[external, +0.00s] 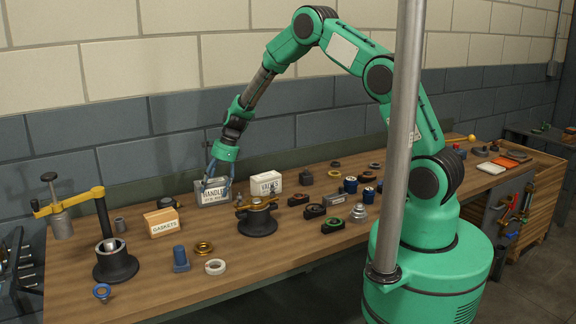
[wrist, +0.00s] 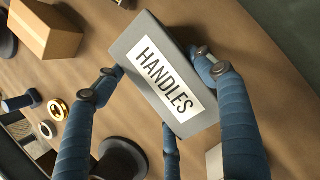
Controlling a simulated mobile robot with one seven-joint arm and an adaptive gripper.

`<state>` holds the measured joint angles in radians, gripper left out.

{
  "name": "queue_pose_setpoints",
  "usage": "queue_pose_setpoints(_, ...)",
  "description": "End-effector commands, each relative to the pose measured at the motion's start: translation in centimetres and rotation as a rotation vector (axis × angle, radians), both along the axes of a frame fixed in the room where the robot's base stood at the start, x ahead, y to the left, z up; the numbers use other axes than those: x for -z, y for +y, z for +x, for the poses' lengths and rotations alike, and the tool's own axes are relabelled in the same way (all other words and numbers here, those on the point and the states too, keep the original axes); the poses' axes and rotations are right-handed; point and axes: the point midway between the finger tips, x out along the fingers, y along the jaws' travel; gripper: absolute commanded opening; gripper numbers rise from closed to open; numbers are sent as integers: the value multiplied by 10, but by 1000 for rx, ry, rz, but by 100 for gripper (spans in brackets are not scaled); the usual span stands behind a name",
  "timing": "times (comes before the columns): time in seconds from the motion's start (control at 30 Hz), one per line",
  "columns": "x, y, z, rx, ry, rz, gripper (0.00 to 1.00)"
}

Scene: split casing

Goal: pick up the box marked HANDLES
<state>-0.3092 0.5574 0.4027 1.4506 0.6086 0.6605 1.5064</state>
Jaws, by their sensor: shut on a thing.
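The box marked HANDLES (wrist: 180,45) is grey with a white label, seen large in the wrist view. In the external view the same box (external: 213,192) is at the back of the bench, near the wall. My gripper (wrist: 155,80) has blue fingers on both sides of the box and is shut on it. In the external view my gripper (external: 216,178) reaches down over the box from above. The box is tilted in the wrist picture. I cannot tell whether its underside touches the bench.
A white box marked VALVES (external: 266,186) stands just right of the held box. A brown box marked GASKETS (external: 162,222) stands to the left. A dark round fixture (external: 257,222) is in front. Several small parts lie to the right. A grey pole (external: 402,140) crosses the external view.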

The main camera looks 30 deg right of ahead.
Motion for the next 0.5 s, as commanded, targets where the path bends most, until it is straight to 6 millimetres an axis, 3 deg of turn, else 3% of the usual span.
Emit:
queue_pose_setpoints(0.37,-4,0,1,0,-2,1,20)
queue_pose_setpoints(0.5,-15,0,1,-1,-3,1,20)
